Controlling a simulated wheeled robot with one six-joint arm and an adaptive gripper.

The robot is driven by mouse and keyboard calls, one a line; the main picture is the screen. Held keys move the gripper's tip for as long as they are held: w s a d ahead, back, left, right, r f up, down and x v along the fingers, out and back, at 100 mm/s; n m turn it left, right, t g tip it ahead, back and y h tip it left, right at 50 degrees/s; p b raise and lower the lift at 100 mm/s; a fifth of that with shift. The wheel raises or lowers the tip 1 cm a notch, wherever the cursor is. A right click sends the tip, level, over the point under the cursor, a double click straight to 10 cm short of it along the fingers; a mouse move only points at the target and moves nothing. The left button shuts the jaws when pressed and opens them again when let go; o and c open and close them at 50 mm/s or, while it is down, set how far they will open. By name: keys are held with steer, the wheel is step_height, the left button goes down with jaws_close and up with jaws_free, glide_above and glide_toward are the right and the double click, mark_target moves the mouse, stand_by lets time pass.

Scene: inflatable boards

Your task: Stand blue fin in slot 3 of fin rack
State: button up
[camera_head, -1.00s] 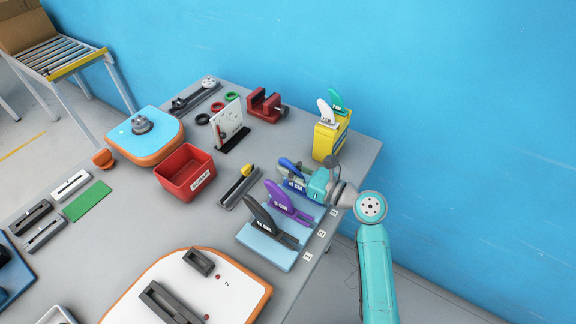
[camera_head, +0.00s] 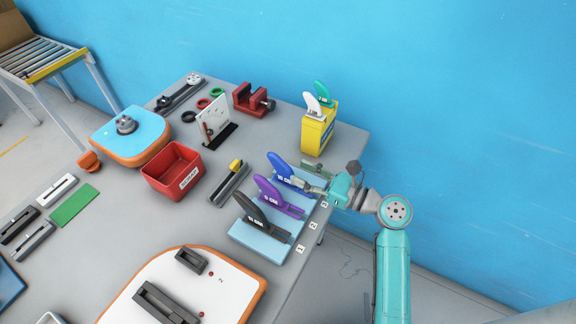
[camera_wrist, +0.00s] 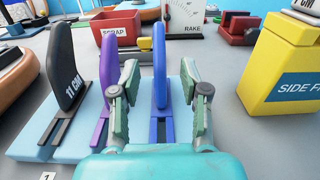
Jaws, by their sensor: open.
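The blue fin (camera_head: 279,164) stands upright in the last slot of the light-blue fin rack (camera_head: 262,244), beside the label 3. In the wrist view the blue fin (camera_wrist: 160,62) rises straight from its blue base in the slot. My gripper (camera_head: 314,187) is open at the rack's front side, near the low end of the blue fin's base. In the wrist view my gripper (camera_wrist: 160,90) has one finger on each side of the blue fin, with gaps between. The purple fin (camera_head: 268,190) stands in slot 2 and the black fin (camera_head: 250,211) in slot 1.
A yellow box (camera_head: 316,134) holding a white and a teal fin stands behind the rack. A red scrap bin (camera_head: 171,172) and a grey holder with a yellow part (camera_head: 231,182) are to the left. A white-topped board (camera_head: 185,290) lies in front. The table's right edge is close.

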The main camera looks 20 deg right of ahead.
steer(key=shift+v, duration=1.95)
steer(key=shift+s, duration=0.1)
